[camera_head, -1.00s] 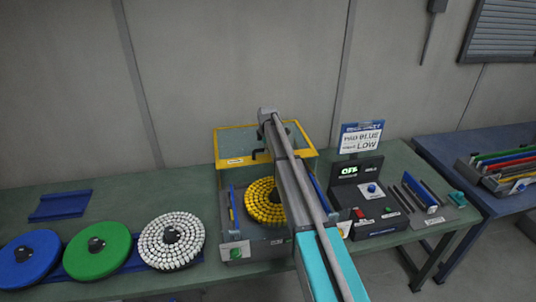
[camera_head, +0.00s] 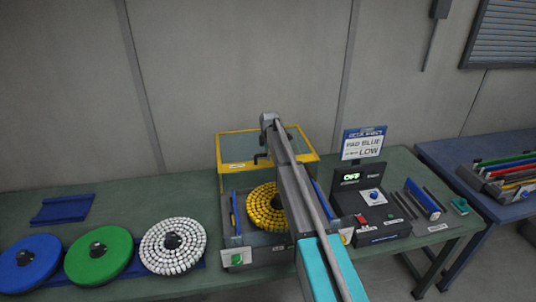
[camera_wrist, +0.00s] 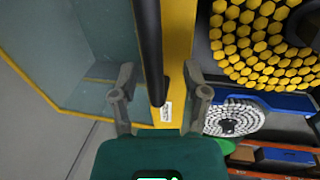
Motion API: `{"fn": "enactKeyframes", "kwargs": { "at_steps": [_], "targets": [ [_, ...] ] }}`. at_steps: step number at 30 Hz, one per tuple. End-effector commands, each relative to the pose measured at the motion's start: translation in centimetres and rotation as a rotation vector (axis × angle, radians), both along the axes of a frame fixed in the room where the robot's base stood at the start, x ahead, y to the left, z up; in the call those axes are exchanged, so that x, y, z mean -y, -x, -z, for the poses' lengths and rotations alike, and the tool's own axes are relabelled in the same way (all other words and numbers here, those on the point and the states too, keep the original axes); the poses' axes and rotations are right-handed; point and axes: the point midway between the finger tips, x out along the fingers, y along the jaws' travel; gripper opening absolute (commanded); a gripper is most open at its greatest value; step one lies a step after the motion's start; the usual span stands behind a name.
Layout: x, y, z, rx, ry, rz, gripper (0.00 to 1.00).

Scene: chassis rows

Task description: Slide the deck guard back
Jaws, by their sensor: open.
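The deck guard (camera_head: 236,167) is a clear panel in a yellow frame, standing over the back of the deck machine in the head view. In the wrist view, its yellow frame (camera_wrist: 181,45) runs up the middle, with the clear panel to the left. A black bar handle (camera_wrist: 148,45) lies along the frame. My gripper (camera_wrist: 159,75) is open, with one finger on each side of the handle. I cannot tell whether either finger touches it. In the head view my arm hides the fingers and part of the guard.
A deck of yellow pads (camera_head: 262,205) sits in the machine. Blue (camera_head: 28,262), green (camera_head: 95,262) and white (camera_head: 172,248) discs lie to the left. A control box (camera_head: 370,205) reading OFF stands right, below a sign (camera_head: 362,144). A blue bracket (camera_head: 62,208) lies at the back left.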

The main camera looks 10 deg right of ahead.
Motion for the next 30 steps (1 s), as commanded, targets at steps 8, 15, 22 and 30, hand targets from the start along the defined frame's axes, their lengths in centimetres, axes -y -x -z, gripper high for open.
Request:
{"fn": "enactKeyframes", "kwargs": {
  "at_steps": [8, 15, 22, 30],
  "targets": [
    [0.1, 1.6, 0.0, 0.000, 0.000, 0.000, 0.60],
    [0.4, 4.5, 0.0, -0.001, 0.000, 0.000, 0.60],
    [0.7, 7.8, 0.0, -0.001, 0.000, 0.000, 0.60],
    [1.0, 11.5, 0.0, -0.001, 0.000, 0.000, 0.60]
  ]
}}
